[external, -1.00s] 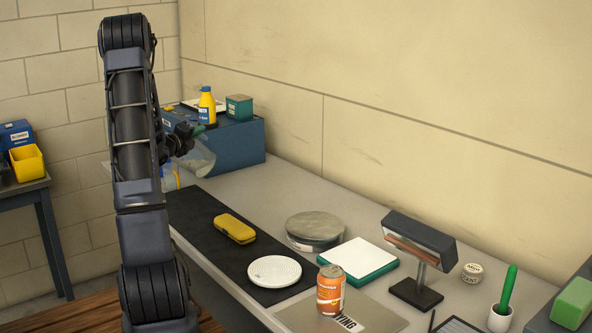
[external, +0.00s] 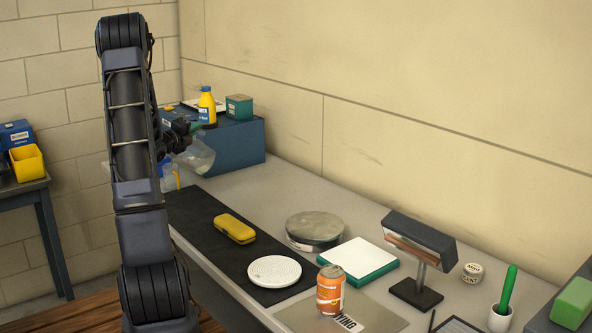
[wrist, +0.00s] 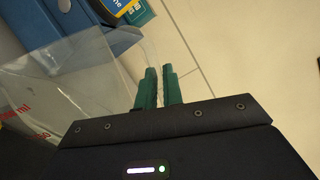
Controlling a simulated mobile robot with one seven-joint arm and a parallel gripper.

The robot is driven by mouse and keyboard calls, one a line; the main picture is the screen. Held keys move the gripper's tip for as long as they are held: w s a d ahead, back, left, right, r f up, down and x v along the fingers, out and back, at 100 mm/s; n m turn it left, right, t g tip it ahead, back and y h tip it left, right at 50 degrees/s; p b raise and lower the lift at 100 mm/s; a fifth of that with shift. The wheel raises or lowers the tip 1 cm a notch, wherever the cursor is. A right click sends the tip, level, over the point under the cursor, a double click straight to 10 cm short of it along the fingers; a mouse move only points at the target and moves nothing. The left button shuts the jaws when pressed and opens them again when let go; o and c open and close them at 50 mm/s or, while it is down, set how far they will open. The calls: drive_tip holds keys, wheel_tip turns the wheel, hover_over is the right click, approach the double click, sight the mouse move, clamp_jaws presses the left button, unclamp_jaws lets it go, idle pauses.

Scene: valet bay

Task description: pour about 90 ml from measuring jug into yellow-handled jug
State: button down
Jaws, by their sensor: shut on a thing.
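The measuring jug (external: 198,157) is clear and hangs tilted at my gripper (external: 190,130), beside the blue box. In the wrist view its clear wall (wrist: 85,70) fills the left side, with red markings at the far left. My gripper's green fingers (wrist: 159,88) are close together there, shut on the jug; the grip itself is mostly hidden. The yellow-handled jug (external: 168,173) stands low and left of the held jug, partly behind my arm. Its yellow handle and some blue show. I cannot make out the liquid level in either jug, or any stream.
A blue box (external: 238,145) behind the jugs carries a yellow bottle (external: 207,106) and a green box (external: 239,107). On the bench are a black mat (external: 205,212), yellow case (external: 234,229), white disc (external: 274,271), orange can (external: 330,290) and lamp (external: 418,250).

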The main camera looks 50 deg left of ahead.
sight(208, 151)
drive_tip(key=shift+s+a+r+n, duration=0.2)
drive_tip(key=shift+a+r+n, duration=0.1)
drive_tip(key=shift+a, duration=0.2)
idle(0.9)
drive_tip(key=shift+s+a+r+n, duration=0.15)
drive_tip(key=shift+a+r+n, duration=0.15)
drive_tip(key=shift+r+n, duration=0.15)
idle(1.2)
drive_tip(key=shift+f, duration=0.1)
drive_tip(key=d+f+m, duration=0.1)
drive_tip(key=w+d+f+m, duration=0.1)
drive_tip(key=d, duration=0.1)
drive_tip(key=d+f+m, duration=0.1)
drive_tip(key=shift+w+d+f+m, duration=0.55)
drive_tip(key=shift+d+f+m, duration=0.25)
drive_tip(key=shift+f+m, duration=0.3)
drive_tip(key=shift+f, duration=0.1)
idle(1.1)
drive_tip(key=shift+w+d+f+m+h, duration=0.2)
drive_tip(key=shift+d+f+m, duration=0.15)
drive_tip(key=shift+f+m, duration=0.25)
drive_tip(key=shift+w+d+f+m+h, duration=0.1)
drive_tip(key=shift+d+f+m+h, duration=0.15)
drive_tip(key=shift+f+m, duration=0.35)
drive_tip(key=w+d+f+m, duration=0.2)
drive_tip(key=d+f+m, duration=0.3)
drive_tip(key=f+m, duration=0.3)
drive_tip(key=shift+d+m+b, duration=0.3)
drive_tip(key=shift+d+m, duration=0.05)
drive_tip(key=shift+d, duration=0.05)
